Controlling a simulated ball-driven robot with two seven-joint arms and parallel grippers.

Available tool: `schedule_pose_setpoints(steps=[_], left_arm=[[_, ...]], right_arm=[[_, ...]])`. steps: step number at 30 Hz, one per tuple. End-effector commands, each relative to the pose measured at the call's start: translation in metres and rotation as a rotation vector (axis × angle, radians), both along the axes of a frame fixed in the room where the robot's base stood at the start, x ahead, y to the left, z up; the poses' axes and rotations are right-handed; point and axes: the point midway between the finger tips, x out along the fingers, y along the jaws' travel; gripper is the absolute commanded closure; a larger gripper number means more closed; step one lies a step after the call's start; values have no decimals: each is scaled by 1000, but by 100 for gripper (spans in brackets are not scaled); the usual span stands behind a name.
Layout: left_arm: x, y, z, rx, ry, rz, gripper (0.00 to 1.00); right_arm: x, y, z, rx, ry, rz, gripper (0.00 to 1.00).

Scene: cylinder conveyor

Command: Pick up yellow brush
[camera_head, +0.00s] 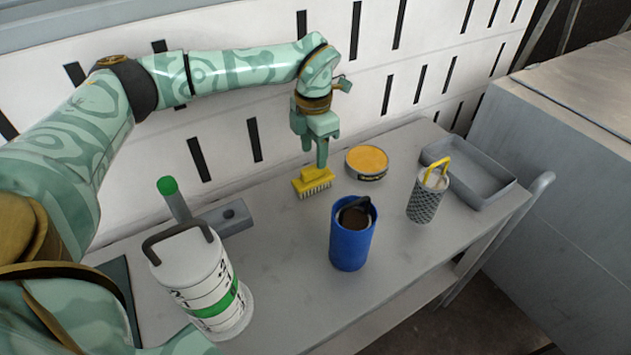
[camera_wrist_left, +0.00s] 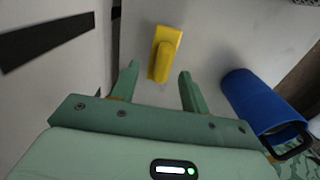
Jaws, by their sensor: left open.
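The yellow brush (camera_head: 313,181) lies on the grey table near the slotted white wall, its pale bristles facing the front. In the left wrist view the brush (camera_wrist_left: 165,52) shows its raised yellow handle, just beyond and between the two fingertips. My left gripper (camera_head: 322,158) points down just above the brush in the head view. In the wrist view the left gripper (camera_wrist_left: 157,72) is open, with nothing between its fingers. Whether the fingertips touch the handle cannot be told. My right gripper is in neither view.
A blue cylinder (camera_head: 349,245) stands in front of the brush. A round yellow-topped tin (camera_head: 367,162) is close on its right. A patterned cylinder (camera_head: 424,205), a grey tray (camera_head: 487,192) and a large white cylinder (camera_head: 197,275) are also on the table (camera_head: 290,255).

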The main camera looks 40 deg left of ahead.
Motion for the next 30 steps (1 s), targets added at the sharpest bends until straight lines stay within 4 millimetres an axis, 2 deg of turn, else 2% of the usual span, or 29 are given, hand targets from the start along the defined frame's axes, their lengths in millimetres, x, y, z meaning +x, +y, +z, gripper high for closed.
schedule_pose_setpoints(steps=[10,17,18,22,23,30], left_arm=[[-6,-3,-51,0,5,-1,55],[-6,-3,-50,0,-2,0,55],[-6,-3,-50,0,-2,0,60],[-6,-3,-50,1,-1,0,96],[-6,-3,-51,1,-1,0,100],[-6,-3,-51,1,0,-1,100]], right_arm=[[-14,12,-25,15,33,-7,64],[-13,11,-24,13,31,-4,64],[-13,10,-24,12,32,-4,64],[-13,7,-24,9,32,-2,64],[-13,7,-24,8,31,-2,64],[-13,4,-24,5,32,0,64]])
